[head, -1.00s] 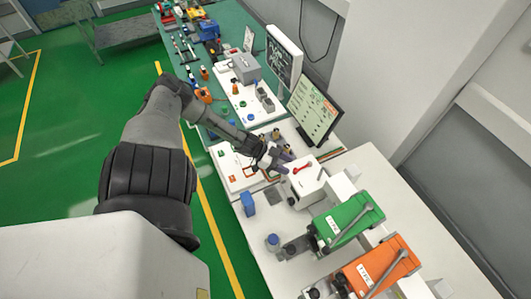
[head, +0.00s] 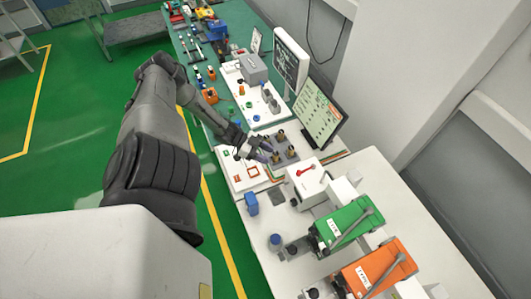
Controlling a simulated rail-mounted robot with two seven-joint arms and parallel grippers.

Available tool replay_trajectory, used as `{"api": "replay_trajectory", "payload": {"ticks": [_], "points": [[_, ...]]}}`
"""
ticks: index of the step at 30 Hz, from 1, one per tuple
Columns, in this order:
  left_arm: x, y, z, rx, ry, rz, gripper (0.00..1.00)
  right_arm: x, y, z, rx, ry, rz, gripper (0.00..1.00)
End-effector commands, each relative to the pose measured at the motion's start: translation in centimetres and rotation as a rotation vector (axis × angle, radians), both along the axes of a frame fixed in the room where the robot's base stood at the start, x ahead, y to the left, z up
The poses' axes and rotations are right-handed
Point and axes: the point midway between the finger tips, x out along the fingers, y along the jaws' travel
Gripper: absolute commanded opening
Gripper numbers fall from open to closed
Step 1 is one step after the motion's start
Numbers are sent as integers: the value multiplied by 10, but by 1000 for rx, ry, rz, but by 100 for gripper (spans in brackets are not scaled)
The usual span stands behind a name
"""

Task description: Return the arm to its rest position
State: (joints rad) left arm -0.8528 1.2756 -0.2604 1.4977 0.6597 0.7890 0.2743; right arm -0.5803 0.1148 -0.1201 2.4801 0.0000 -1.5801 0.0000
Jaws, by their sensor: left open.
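My left arm (head: 160,115) comes in from the left and reaches over the table edge. Its left gripper (head: 266,152) is open, with purple-tinted fingertips, and looks empty. It is above the white board, just left of a grey block with several brass-coloured pegs (head: 284,149). I cannot tell whether the fingers touch anything. My right gripper is not in view.
A white box with a red handle (head: 305,182), a green unit (head: 345,222) and an orange unit (head: 376,267) stand at the front right. A blue block (head: 251,203) is near the table edge. Screens (head: 318,108) stand behind.

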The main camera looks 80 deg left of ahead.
Motion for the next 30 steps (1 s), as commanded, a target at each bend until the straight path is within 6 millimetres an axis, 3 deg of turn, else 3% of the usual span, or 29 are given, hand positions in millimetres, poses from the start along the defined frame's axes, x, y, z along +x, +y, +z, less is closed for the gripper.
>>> {"api": "replay_trajectory", "payload": {"ticks": [20, 26, 30], "points": [[0, 1, -1, 17, -1, -4, 47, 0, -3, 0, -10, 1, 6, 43], [-12, 17, -33, 186, 172, 20, 47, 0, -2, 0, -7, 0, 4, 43], [-36, 34, -66, 398, 394, 10, 47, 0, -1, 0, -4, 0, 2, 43]]}}
